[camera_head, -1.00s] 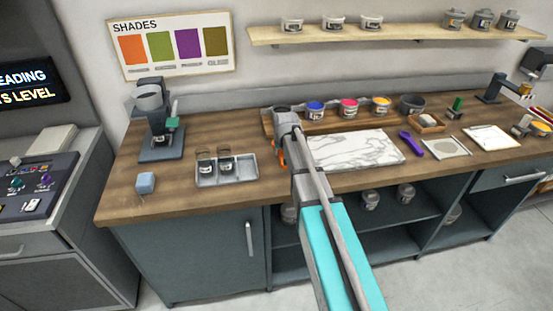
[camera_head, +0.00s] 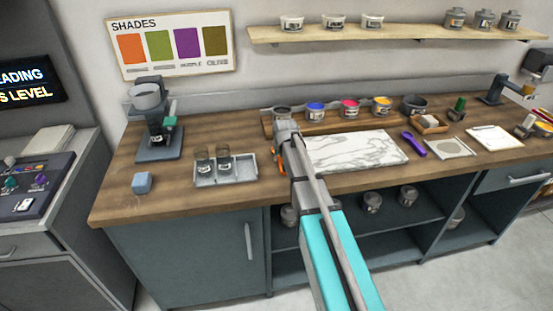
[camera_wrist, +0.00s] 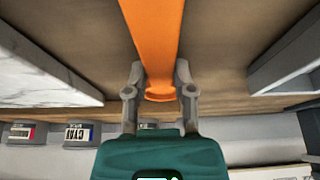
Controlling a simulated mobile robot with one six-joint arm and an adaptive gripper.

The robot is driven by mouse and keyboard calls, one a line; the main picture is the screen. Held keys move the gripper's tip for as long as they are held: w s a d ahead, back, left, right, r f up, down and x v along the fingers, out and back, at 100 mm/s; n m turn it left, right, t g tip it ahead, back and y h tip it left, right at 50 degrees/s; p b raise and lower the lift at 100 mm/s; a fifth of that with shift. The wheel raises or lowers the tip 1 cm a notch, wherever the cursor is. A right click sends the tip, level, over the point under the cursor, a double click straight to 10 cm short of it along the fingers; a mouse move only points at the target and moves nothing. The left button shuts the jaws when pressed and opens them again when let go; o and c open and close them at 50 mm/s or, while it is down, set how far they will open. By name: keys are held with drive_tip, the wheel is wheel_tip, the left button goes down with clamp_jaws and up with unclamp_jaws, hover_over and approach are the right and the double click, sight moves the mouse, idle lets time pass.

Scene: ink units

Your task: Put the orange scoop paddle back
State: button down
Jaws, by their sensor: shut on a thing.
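The orange scoop paddle (camera_wrist: 158,40) is in my gripper (camera_wrist: 160,80), which is shut on it. In the wrist view the paddle runs from between the two fingers up to the top edge, over the wooden counter. In the head view only a small orange part (camera_head: 281,158) shows beside my wrist, and the rest is hidden by my arm. My gripper is above the counter, between the metal tray (camera_head: 238,181) and the marble slab (camera_head: 352,151). Whether the paddle touches the counter cannot be told.
Two glass jars (camera_head: 203,160) stand in the tray. Ink pots, including a blue one (camera_head: 315,112), line the back. A purple paddle (camera_head: 413,145) lies right of the slab. A blue-grey cube (camera_head: 142,183) sits left, with bare counter around it.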

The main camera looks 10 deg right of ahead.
drive_tip(key=shift+c, duration=2.3)
unclamp_jaws()
drive_tip(key=shift+f, duration=0.1)
drive_tip(key=p+v, duration=1.1)
drive_tip(key=v, duration=0.1)
drive_tip(key=s+a+f+g, duration=0.1)
drive_tip(key=s+g, duration=0.3)
drive_tip(key=s, duration=2)
drive_tip(key=shift+s+a+g, duration=0.2)
drive_tip(key=shift+s+g, duration=0.05)
drive_tip(key=shift+g, duration=0.05)
